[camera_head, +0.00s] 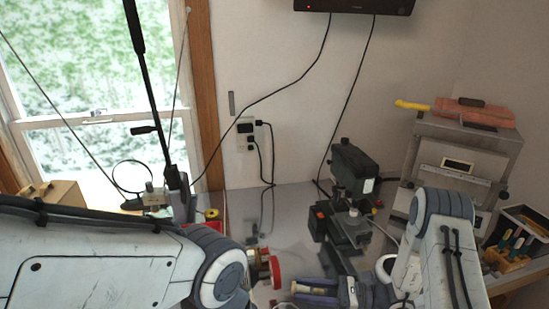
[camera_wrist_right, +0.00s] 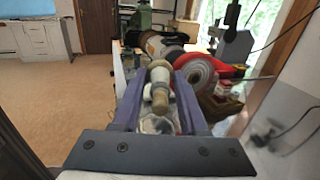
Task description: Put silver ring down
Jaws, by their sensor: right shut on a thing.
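My right gripper (camera_head: 315,293) has two purple fingers and is low in the head view, right of the red-rimmed spool. In the right wrist view its fingers (camera_wrist_right: 160,98) are closed around a pale cylindrical thing (camera_wrist_right: 160,76) with a brown tip. I cannot tell whether this is the silver ring; no clear ring shape shows on it. A grey-silver round roll (camera_wrist_right: 195,72) lies just beyond the fingers in that view. My left arm crosses the lower left of the head view, and its gripper is hidden.
A red-rimmed spool (camera_head: 275,271) stands near the grey bench's front. A dark microscope-like machine (camera_head: 352,190) stands behind my right gripper. A metal cabinet (camera_head: 459,158) and a box of tools (camera_head: 518,240) are at right. Bare bench (camera_head: 285,215) lies left of the machine.

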